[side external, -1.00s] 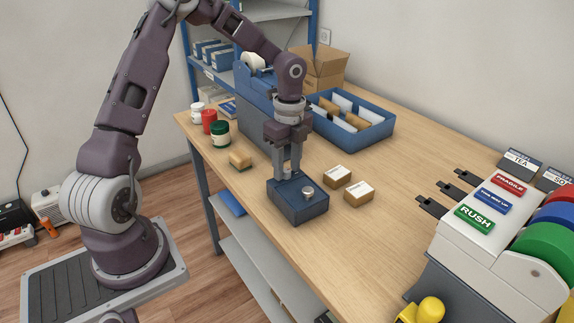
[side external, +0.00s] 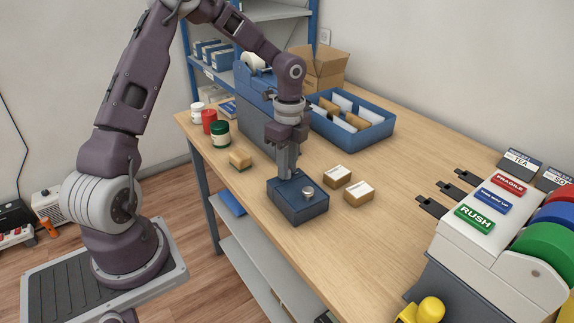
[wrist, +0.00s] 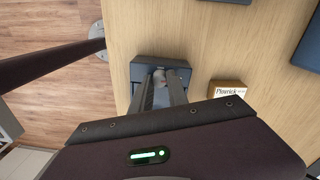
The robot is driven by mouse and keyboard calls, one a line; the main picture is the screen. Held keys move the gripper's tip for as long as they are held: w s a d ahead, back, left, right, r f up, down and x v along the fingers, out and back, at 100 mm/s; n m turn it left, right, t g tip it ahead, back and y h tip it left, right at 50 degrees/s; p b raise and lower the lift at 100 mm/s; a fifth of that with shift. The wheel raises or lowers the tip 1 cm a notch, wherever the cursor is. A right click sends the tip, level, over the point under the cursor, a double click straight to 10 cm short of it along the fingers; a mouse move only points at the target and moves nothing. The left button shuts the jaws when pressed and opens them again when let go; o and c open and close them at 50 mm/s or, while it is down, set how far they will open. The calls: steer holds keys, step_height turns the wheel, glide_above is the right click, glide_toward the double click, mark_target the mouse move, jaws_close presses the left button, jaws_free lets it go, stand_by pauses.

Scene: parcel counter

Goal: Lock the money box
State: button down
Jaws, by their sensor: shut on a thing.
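The dark blue money box (side external: 303,207) sits on the wooden counter near its front edge, lid down. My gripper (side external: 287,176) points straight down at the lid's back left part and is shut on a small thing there. The fingers hide most of that thing; it seems to be the key. In the wrist view, the money box (wrist: 178,66) lies beyond the fingers, and a small silver part (wrist: 158,72) shows by the fingertips.
Two small labelled parcels (side external: 337,176) (side external: 359,194) lie just right of the money box. A sponge-like block (side external: 240,160) and jars (side external: 220,133) stand to the left. A blue divided tray (side external: 375,139) is behind.

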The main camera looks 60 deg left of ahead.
steer(key=n, duration=1.3)
steer(key=shift+t, duration=0.3)
steer(key=shift+n, duration=2)
steer(key=shift+a, duration=0.1)
steer(key=c, duration=1.3)
jaws_free()
